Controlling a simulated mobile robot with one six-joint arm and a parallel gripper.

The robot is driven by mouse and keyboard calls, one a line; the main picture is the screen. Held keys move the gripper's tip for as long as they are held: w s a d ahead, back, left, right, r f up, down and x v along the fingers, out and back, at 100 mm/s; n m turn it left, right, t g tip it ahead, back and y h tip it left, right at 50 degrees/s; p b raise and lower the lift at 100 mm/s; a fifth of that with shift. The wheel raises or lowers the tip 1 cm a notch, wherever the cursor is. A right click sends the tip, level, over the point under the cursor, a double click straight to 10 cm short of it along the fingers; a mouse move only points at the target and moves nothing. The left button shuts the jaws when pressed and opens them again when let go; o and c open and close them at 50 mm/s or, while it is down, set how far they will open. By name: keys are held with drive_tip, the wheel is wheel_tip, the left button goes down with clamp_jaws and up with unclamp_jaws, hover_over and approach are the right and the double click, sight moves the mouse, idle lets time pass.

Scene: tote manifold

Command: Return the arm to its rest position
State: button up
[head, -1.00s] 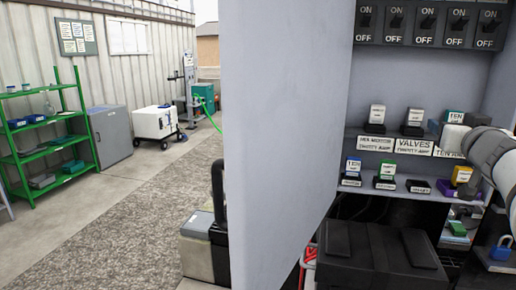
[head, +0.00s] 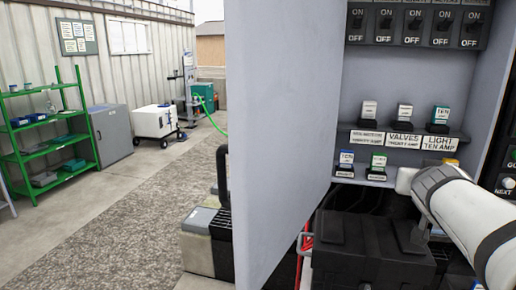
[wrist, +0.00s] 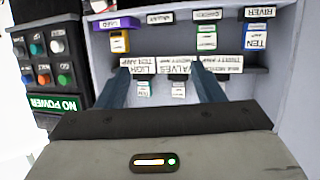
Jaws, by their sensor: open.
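My arm (head: 462,212) reaches in from the right edge of the head view, its white and grey links in front of the cabinet's lower shelf. My gripper (wrist: 161,78) shows in the wrist view as two dark blue-grey fingers spread apart. Nothing is held between them. Beyond the fingers are the cabinet's labelled shelves, seen upside down. In the head view the fingers are hidden behind my arm.
The open cabinet door (head: 277,140) stands left of the shelves. Switches (head: 412,25) line the top. Labelled fuses (head: 405,117) sit on the shelves. A control panel (wrist: 45,60) carries a NO POWER sign. A black case (head: 370,248) lies low in front.

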drive_tip(key=s+a+f+n+g+y, duration=0.5)
drive_tip(key=s+a+f+g, duration=0.4)
drive_tip(key=s+a+f, duration=0.8)
wheel_tip(320, 180, down, 3)
drive_tip(key=shift+a+f+y, duration=0.1)
drive_tip(key=shift+a+y, duration=0.7)
drive_tip(key=shift+a, duration=0.4)
